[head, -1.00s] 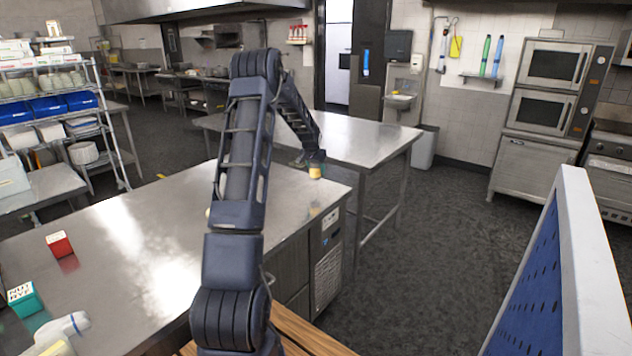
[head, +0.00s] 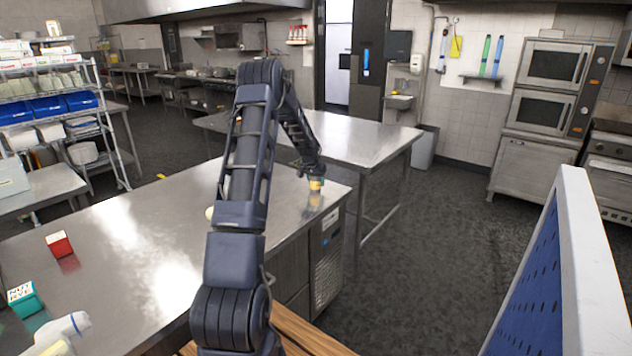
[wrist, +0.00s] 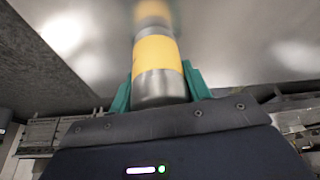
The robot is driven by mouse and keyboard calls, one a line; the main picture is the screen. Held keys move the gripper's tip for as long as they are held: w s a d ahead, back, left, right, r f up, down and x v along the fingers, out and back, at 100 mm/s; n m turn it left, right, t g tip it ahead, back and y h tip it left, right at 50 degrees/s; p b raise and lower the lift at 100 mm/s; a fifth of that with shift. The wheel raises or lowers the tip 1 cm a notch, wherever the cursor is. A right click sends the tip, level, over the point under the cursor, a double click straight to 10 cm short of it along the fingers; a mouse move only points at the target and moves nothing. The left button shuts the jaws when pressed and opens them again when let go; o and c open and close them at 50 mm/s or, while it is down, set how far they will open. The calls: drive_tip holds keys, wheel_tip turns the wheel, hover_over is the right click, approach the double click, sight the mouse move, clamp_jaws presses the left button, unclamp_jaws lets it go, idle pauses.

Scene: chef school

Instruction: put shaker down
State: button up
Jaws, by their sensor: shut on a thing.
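The shaker (wrist: 158,62) is a metal cylinder with a yellow band. In the wrist view it stands between the green fingers of my gripper (wrist: 158,88), which is shut on it. In the head view the shaker (head: 315,184) shows small below my gripper (head: 312,174), over the far right corner of the steel counter (head: 140,225). Its reflection shows on the counter just below it. I cannot tell whether its base touches the steel.
A red box (head: 59,244), a teal box (head: 23,299) and a white object (head: 65,328) are on the counter's left part. Another steel table (head: 350,140) stands behind. The counter around the shaker is clear. A blue panel with a white frame (head: 590,240) stands at right.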

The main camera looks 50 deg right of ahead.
drive_tip(key=o, duration=1.1)
